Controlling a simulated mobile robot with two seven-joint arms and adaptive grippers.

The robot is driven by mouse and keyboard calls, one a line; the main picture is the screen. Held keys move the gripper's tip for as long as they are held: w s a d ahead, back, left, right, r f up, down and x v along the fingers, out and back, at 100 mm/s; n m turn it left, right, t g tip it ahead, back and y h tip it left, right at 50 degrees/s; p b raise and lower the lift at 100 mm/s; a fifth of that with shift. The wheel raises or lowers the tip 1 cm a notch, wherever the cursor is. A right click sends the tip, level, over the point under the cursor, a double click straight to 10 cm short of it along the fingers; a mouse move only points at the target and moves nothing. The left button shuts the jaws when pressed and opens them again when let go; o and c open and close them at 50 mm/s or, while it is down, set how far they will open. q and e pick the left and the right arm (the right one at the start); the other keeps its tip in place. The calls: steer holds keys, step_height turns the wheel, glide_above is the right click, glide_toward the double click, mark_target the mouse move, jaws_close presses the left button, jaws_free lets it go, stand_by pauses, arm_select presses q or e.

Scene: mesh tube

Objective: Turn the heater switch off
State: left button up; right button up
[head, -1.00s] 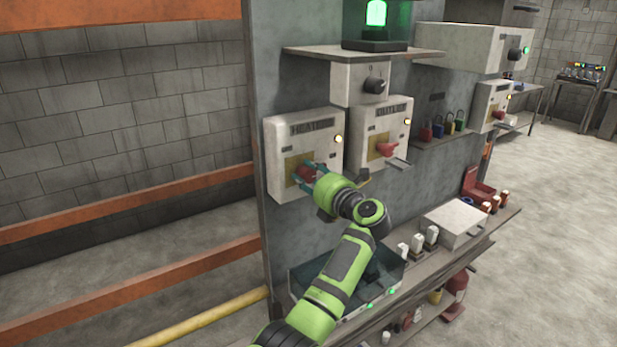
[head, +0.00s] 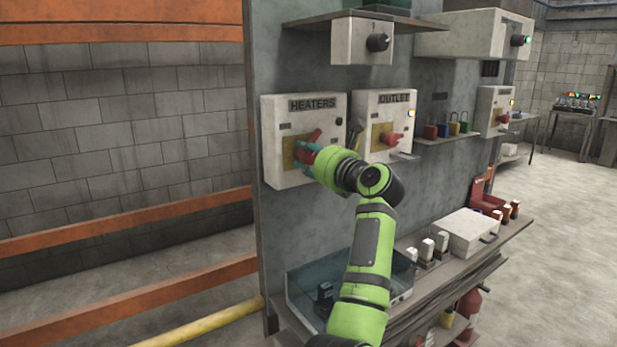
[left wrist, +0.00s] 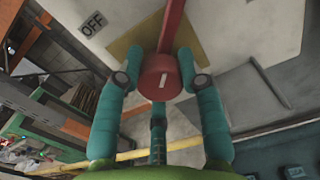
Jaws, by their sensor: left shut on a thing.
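The heater switch is a red rotary handle (head: 304,143) on a yellow plate, on the white box labelled HEATERS (head: 272,112) at the panel's left. Its handle slants up to the right in the head view. The box's small lamp (head: 338,121) looks dark. My left gripper (head: 305,154) is shut on the switch. In the left wrist view its teal fingers stand on either side of the red round hub (left wrist: 158,78), with the bar running upward from it. An OFF label (left wrist: 92,24) shows left of the bar. My right gripper is not in view.
The OUTLET box (head: 370,105), with its own red switch (head: 391,138) and lit lamp, is close on the right. A box with a black knob (head: 378,42) hangs above. Padlocks (head: 443,129) hang farther right. A shelf with a white case (head: 462,229) lies below.

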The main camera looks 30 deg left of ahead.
arm_select(q)
steer(key=n+b, duration=0.1)
steer(key=n, duration=0.1)
steer(key=n+b, duration=0.1)
steer(key=b, duration=0.1)
steer(key=shift+f+n, duration=0.35)
steer(key=shift+n, duration=0.05)
steer(key=shift+r+n+b, duration=0.1)
steer(key=shift+n+b, duration=0.8)
steer(key=shift+n, duration=0.3)
steer(key=shift+r+n+b, duration=0.1)
steer(key=shift+n+b, duration=0.4)
steer(key=shift+n, duration=0.7)
steer(key=shift+r, duration=0.1)
steer(key=o, duration=1.2)
steer(key=shift+c, duration=0.2)
steer(key=v, duration=1.2)
steer(key=shift+w+a, duration=0.1)
